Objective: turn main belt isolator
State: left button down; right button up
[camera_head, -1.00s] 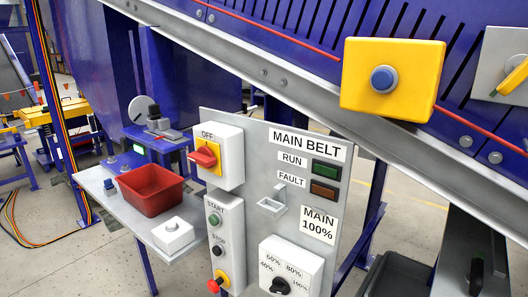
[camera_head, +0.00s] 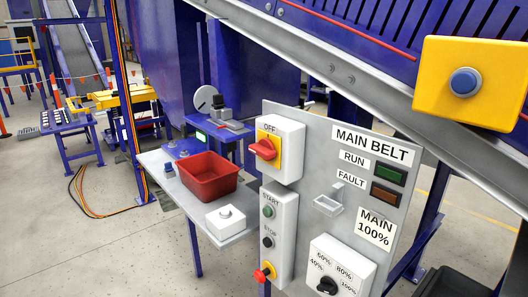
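The main belt isolator is a red rotary handle (camera_head: 263,149) on a yellow plate, on a white box (camera_head: 289,150) marked OFF at the upper left of the grey MAIN BELT panel (camera_head: 397,222). The red handle lies roughly sideways, its end pointing left. Below it is a white station with a green START button (camera_head: 268,211), a black STOP button (camera_head: 268,242) and a red knob on yellow (camera_head: 264,273). Neither of my grippers shows in the head view.
A shelf left of the panel holds a red bin (camera_head: 208,178) and a white box with a button (camera_head: 226,217). A yellow box with a blue button (camera_head: 465,82) hangs on the conveyor frame at upper right. Open floor (camera_head: 130,245) lies at lower left.

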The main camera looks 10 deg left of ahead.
aim_at(265, 148)
jog(key=z, duration=0.4)
jog(key=j+z, duration=0.3)
jog(key=k+j+z, duration=0.1)
jog(key=j+z, duration=0.25)
jog(key=j, duration=0.15)
jog(key=k+j, duration=0.1)
jog(key=j, duration=0.35)
jog(key=k+j+z, duration=0.1)
jog(key=j, duration=0.3)
jog(key=k+j, duration=0.1)
jog(key=j, duration=0.35)
jog(key=k+j+z, duration=0.1)
jog(key=j, duration=0.3)
